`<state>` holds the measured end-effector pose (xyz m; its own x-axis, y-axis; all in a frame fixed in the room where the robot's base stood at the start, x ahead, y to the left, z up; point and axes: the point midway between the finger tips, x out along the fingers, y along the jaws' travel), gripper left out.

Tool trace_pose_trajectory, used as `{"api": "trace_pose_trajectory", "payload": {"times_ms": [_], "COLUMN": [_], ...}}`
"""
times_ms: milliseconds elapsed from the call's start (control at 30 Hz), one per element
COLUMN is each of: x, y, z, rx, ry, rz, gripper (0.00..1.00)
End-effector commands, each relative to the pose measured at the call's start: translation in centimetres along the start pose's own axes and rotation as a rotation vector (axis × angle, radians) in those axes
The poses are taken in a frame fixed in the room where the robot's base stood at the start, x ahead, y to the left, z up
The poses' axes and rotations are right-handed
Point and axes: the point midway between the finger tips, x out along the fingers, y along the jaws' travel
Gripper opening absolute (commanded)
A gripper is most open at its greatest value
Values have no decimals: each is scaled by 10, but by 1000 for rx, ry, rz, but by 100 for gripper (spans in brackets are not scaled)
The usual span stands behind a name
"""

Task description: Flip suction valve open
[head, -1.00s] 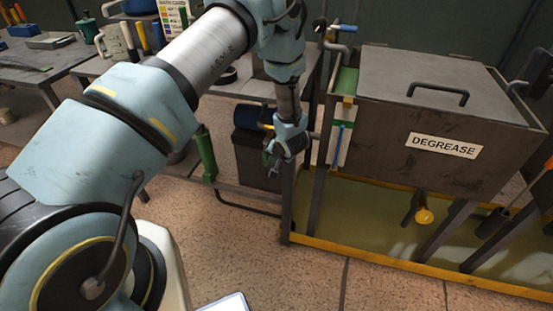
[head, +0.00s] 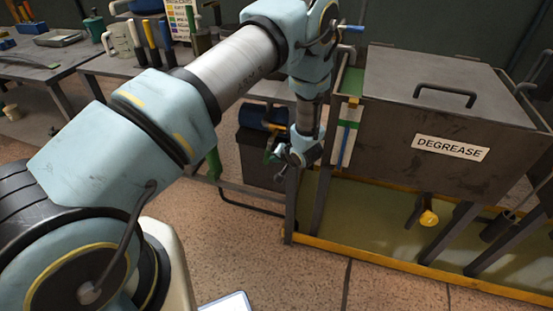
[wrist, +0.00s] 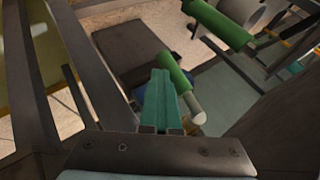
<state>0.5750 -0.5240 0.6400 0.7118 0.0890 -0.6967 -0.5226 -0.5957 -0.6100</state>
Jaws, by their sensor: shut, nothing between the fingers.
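My gripper (head: 276,157) hangs below my forearm, just left of the tank's near leg and in front of the blue pump (head: 254,118). In the wrist view its teal fingers (wrist: 162,92) are shut with nothing between them. A green cylinder with a pale end (wrist: 174,74) lies just beyond and right of the fingertips; I cannot tell whether they touch. A second green cylinder (wrist: 220,24) is farther up. I cannot tell for certain which part is the suction valve; the gripper and arm partly hide the pump area.
The DEGREASE tank (head: 430,120) stands at right on dark legs, over a yellow-edged tray (head: 400,262). A yellow-ended valve (head: 428,218) is below it. A blue-ended lever (head: 348,28) sits at its top left corner. A bench with tools (head: 35,70) is at left.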

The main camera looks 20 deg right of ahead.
Motion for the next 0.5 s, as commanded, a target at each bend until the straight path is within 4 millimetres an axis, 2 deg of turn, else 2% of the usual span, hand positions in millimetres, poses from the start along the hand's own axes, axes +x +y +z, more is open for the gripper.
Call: {"api": "trace_pose_trajectory", "payload": {"times_ms": [500], "x": [24], "y": [-12], "z": [12], "rx": [222], "ry": [13], "rz": [-432], "gripper": [0]}}
